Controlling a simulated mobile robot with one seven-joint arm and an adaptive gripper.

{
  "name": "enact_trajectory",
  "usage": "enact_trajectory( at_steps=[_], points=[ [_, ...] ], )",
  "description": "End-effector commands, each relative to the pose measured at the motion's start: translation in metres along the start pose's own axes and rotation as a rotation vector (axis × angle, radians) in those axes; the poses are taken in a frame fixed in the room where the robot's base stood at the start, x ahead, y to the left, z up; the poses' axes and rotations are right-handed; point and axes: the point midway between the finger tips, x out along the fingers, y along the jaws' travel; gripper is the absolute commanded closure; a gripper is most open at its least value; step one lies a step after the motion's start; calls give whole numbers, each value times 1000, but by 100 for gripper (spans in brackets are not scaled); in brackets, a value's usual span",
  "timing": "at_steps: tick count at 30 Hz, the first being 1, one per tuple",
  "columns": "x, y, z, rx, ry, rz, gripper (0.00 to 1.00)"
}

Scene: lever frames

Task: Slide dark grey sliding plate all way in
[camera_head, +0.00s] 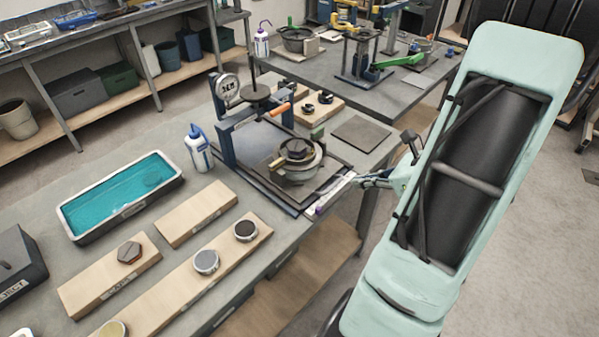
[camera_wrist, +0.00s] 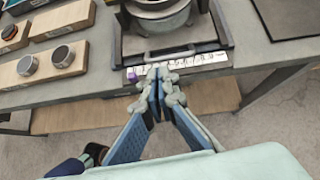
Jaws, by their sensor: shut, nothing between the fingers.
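The dark grey sliding plate (camera_head: 318,187) lies flat in a dark base frame on the bench, below a blue press. A round metal pot (camera_head: 298,162) stands over it and hides much of it. In the wrist view, the plate (camera_wrist: 207,36) shows at the top with a dark bar handle (camera_wrist: 183,51) along its near edge. My gripper (camera_wrist: 158,82) is shut and empty, just short of that handle, over the scale strip at the bench edge. In the head view, my gripper (camera_head: 363,181) is at the front edge of the bench beside the frame; contact cannot be told.
A white scale strip (camera_head: 336,191) with a purple marker (camera_wrist: 132,75) runs along the frame's near edge. Wooden boards with knobs (camera_head: 206,262), a squeeze bottle (camera_head: 199,148) and a teal tray (camera_head: 88,237) stand to the left. A flat dark mat (camera_head: 361,133) lies at the right.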

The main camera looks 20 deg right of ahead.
Motion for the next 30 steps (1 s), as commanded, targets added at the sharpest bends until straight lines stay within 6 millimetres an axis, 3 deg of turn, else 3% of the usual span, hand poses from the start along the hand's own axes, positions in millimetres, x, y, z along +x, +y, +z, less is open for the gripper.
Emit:
enact_trajectory(
  at_steps=[3,10,30],
  points=[
    [-3,-9,-11,43,-18,-35,100],
    [4,-12,-15,54,-23,-47,100],
    [76,-15,-14,52,-23,-45,100]
  ],
)
